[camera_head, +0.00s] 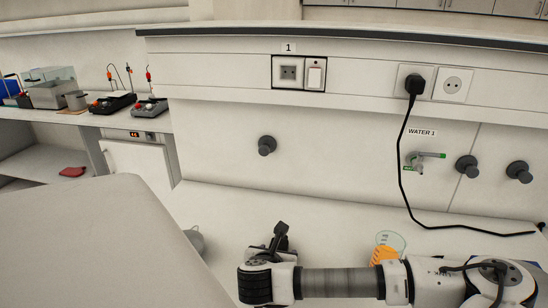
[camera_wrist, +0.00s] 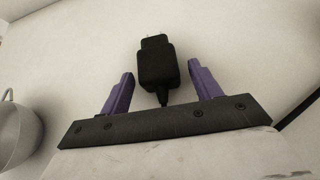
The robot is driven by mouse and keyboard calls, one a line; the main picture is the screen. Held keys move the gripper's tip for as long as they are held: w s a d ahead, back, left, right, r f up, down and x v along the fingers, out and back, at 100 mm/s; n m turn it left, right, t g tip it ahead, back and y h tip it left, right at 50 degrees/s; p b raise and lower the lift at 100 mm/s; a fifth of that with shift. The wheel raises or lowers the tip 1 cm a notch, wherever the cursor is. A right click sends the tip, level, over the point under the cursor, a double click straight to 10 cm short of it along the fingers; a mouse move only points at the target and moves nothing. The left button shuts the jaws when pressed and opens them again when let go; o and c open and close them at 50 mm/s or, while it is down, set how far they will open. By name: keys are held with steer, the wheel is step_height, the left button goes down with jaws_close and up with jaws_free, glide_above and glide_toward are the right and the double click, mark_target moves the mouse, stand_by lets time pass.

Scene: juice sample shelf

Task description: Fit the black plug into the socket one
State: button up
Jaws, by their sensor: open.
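In the wrist view a black plug (camera_wrist: 157,66) lies between and slightly beyond the purple fingertips of my gripper (camera_wrist: 161,72). Its two pins point away from the gripper, and its cable runs back toward the gripper's base. The fingers are open, with a gap on each side of the plug. In the head view my gripper (camera_head: 277,240) is low over the white worktop; the plug there cannot be told from the dark gripper parts. Socket one (camera_head: 289,72) is in the wall panel under the label "1", and its face is empty.
Another black plug (camera_head: 415,83) sits in a right-hand wall socket, its cable hanging to the worktop (camera_head: 335,215). A water tap (camera_head: 420,160) and dark round knobs (camera_head: 267,146) project from the wall. An orange item (camera_head: 383,256) and a clear glass (camera_head: 391,240) are beside my arm.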

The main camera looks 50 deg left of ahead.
steer(key=shift+r+p, duration=0.6)
steer(key=shift+p, duration=0.3)
steer(key=b+v, duration=0.2)
steer(key=v, duration=0.2)
steer(key=b+v, duration=0.2)
steer(key=v, duration=0.3)
steer(key=shift+s+d+f, duration=0.1)
steer(key=shift+s+f, duration=0.05)
steer(key=shift+f, duration=0.2)
steer(key=shift+b, duration=1)
steer(key=b, duration=0.3)
steer(key=shift+s+d+r+b, duration=0.1)
steer(key=shift+s+r+b, duration=0.05)
steer(key=shift+r+b, duration=0.15)
steer(key=b+v, duration=0.2)
steer(key=b, duration=0.2)
steer(key=shift+r, duration=0.15)
steer(key=shift+d, duration=0.1)
